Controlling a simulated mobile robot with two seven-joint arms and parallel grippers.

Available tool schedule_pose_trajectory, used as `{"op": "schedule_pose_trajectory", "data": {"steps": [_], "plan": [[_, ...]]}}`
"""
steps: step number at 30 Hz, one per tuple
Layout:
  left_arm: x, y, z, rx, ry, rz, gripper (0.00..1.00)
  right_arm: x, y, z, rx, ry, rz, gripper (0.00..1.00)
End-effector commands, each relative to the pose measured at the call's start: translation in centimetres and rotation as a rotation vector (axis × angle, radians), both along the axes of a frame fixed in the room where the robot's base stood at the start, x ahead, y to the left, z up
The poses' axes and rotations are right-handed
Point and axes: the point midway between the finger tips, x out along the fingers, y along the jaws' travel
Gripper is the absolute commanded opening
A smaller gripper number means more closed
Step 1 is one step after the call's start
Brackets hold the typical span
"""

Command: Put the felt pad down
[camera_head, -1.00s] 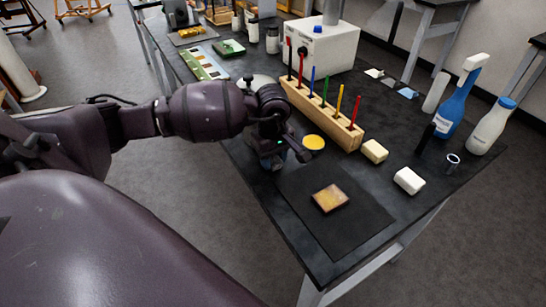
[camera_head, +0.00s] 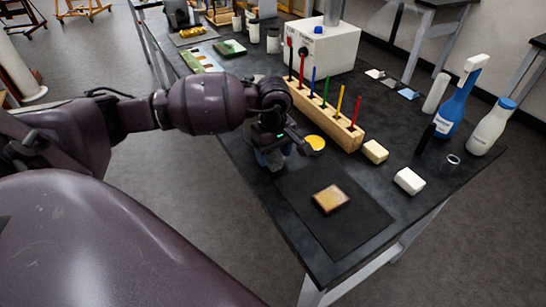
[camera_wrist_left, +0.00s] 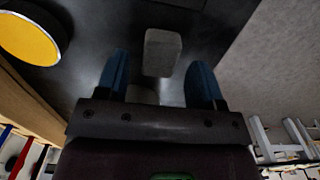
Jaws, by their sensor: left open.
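My left gripper (camera_head: 290,150) is low at the near left edge of the dark table, beside the black mat. In the left wrist view its two blue fingers (camera_wrist_left: 158,82) are apart. A grey block (camera_wrist_left: 162,48), which looks like the felt pad, lies between and beyond the fingertips, with a gap on each side. It appears to rest on the dark tabletop. In the head view my gripper hides this block. My right gripper is not in view.
A yellow disc in a dark dish (camera_head: 316,143) is close to my left gripper. Behind stands a wooden rack (camera_head: 335,118) with coloured sticks. A gilt brown square (camera_head: 330,199) lies on the black mat (camera_head: 345,232). Pale blocks (camera_head: 409,181) and bottles (camera_head: 490,128) stand to the right.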

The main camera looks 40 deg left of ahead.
Motion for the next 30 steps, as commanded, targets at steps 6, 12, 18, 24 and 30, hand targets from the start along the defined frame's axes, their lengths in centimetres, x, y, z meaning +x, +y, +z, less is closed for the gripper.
{"op": "schedule_pose_trajectory", "data": {"steps": [6, 12, 18, 24, 30], "plan": [[0.1, 0.0, 4.7, 0.001, -0.007, -0.002, 0.62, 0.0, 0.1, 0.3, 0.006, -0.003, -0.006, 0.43], [0.0, 0.0, 7.9, 0.001, -0.004, 0.000, 0.62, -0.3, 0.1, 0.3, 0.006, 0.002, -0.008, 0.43], [0.0, 0.0, 9.7, 0.000, -0.002, -0.001, 0.62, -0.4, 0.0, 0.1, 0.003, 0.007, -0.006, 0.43], [0.0, 0.0, 10.0, -0.001, 0.000, -0.001, 0.62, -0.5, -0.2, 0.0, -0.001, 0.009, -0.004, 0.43], [0.0, 0.0, 10.0, 0.000, -0.001, -0.001, 0.62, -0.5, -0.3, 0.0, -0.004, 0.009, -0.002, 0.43]]}}
